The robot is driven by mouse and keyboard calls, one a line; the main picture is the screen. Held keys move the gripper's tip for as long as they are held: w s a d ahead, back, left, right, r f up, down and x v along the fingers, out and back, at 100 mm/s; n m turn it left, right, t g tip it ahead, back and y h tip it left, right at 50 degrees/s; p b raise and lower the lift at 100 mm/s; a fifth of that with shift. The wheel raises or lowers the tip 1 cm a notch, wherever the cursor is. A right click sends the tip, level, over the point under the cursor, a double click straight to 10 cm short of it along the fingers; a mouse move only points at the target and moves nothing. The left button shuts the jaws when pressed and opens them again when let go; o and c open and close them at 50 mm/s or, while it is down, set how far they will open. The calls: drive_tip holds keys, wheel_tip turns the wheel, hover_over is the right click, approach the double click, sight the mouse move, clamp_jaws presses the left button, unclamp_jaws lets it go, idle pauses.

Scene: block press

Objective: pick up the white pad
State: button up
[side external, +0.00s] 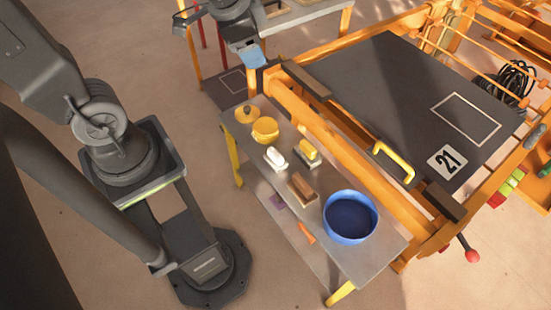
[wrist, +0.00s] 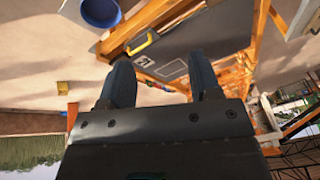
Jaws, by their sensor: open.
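The white pad (side external: 276,157) sits on a grey side table (side external: 376,258), left of a yellow pad (side external: 309,151) and above a brown block (side external: 302,188) in the side view. My gripper (side external: 253,57) is high up beyond the table's far end, well apart from the pad. In the wrist view its two blue-grey fingers (wrist: 162,78) stand apart with nothing between them. The white pad does not show in the wrist view.
A blue bowl (side external: 350,217) stands on the table, with yellow bowls (side external: 265,130) at the far end. An orange-framed press bench (side external: 400,85) with a dark top and yellow handle (side external: 394,160) runs along the right. Small purple (side external: 278,201) and orange (side external: 306,232) pieces lie near the left edge.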

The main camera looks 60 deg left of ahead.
drive_tip(key=w+a+f+m+g, duration=0.1)
drive_tip(key=w+f+m, duration=0.3)
drive_tip(key=w+f, duration=0.4)
drive_tip(key=m+g, duration=0.3)
drive_tip(key=m, duration=0.6)
hover_over(275, 153)
drive_tip(key=f, duration=3.2)
drive_tip(key=shift+w+d, duration=0.1)
drive_tip(key=shift+w, duration=0.15)
drive_tip(key=shift+s+f, duration=0.15)
drive_tip(key=shift+f, duration=3)
drive_tip(key=c, duration=1)
